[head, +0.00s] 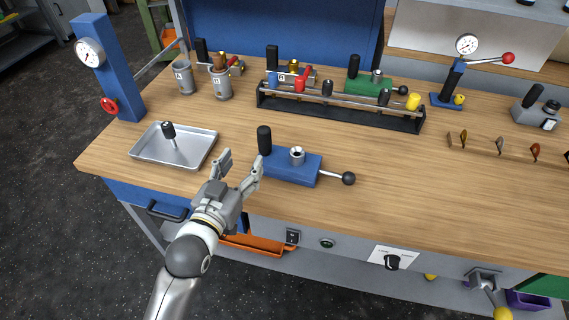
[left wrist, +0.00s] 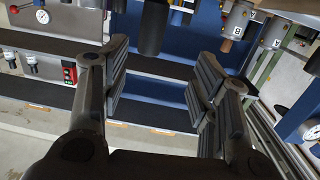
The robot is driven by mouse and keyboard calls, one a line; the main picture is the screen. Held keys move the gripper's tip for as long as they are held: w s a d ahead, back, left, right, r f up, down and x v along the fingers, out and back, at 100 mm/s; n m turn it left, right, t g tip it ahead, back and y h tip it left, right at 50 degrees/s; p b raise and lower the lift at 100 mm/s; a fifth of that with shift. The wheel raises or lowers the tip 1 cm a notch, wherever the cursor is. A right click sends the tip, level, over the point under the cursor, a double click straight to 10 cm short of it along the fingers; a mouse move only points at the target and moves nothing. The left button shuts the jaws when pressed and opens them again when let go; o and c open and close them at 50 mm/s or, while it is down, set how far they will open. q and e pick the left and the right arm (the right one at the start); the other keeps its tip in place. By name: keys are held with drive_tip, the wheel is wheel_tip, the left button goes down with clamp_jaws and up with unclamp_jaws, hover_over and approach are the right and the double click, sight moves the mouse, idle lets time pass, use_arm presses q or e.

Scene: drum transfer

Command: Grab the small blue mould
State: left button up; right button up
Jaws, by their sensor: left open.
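The small blue mould (head: 290,168) is a blue block on the wooden bench, near its front edge. It has an upright black handle (head: 264,140) at its left end, a silver ring on top and a lever with a black ball to the right. My left gripper (head: 240,166) is open and empty, just left of the mould and close to the handle. In the left wrist view, my open fingers (left wrist: 158,88) frame a dark cylinder, likely that handle (left wrist: 154,28), ahead of them at the top. The mould's body is not clear there. My right gripper is not in view.
A metal tray (head: 150,155) with a black-handled tool lies left. A blue gauge stand (head: 107,70) rises behind it. Two grey cups stand behind, and a black rack (head: 340,110) holds coloured pieces. A green block (head: 368,86) sits behind the rack. The bench right of the mould is clear.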

sight(263, 128)
use_arm(q)
drive_tip(key=shift+t+h, duration=0.3)
drive_tip(key=w+d, duration=0.1)
drive_tip(key=w+r, duration=0.1)
drive_tip(key=w, duration=0.1)
drive_tip(key=w+d, duration=0.1)
drive_tip(key=w, duration=0.1)
drive_tip(key=shift+d+r, duration=0.35)
drive_tip(key=shift+p+x, duration=0.45)
drive_tip(key=shift+x, duration=2.4)
drive_tip(key=shift+s+d, duration=0.1)
drive_tip(key=shift+d, duration=0.05)
clamp_jaws()
drive_tip(key=shift+r, duration=0.2)
